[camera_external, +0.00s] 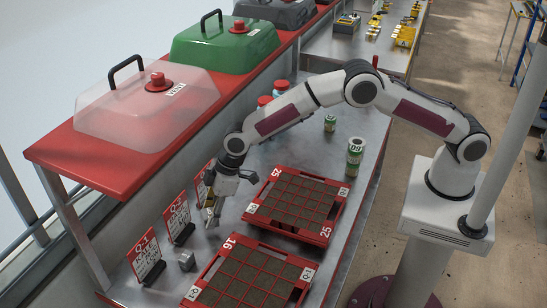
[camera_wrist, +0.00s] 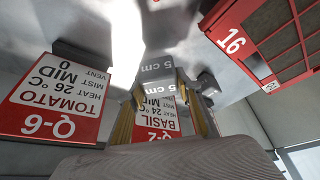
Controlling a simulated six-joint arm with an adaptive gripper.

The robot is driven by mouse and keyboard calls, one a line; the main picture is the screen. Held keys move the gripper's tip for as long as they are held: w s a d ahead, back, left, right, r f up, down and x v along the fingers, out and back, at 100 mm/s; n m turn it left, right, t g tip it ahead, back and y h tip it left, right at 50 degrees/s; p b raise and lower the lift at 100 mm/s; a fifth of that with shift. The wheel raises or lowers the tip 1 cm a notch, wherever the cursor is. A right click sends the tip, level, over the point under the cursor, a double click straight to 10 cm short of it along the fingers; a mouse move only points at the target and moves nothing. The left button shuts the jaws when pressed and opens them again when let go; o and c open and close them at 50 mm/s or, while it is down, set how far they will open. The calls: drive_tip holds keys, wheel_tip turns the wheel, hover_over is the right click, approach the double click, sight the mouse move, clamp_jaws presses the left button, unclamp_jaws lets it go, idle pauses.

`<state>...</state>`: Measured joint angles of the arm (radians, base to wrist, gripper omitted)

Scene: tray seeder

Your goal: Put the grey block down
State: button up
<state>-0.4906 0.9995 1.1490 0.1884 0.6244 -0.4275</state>
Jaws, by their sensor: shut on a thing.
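The grey block (camera_wrist: 158,70), marked "5 cm" on two faces, is held between the fingertips of my gripper (camera_wrist: 160,88) in the wrist view. In the external view my gripper (camera_external: 211,208) points down between the red sign cards and the seed trays, and the block in it is too small to make out clearly. I cannot tell whether the held block touches the metal bench (camera_external: 228,232). Another small grey block (camera_external: 186,261) stands on the bench near the front sign card.
Red sign cards (camera_external: 147,260) stand along the left, one marked Q-6 (camera_wrist: 60,100) in the wrist view. Red seed trays 25 (camera_external: 322,232) and 16 (camera_external: 190,293) lie to the right. A red shelf (camera_external: 105,172) overhangs the left side.

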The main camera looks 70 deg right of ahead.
drive_tip(key=shift+f, duration=1.8)
drive_tip(key=shift+f, duration=0.2)
drive_tip(key=o, duration=1.2)
drive_tip(key=shift+r, duration=0.1)
drive_tip(key=shift+v, duration=6.05)
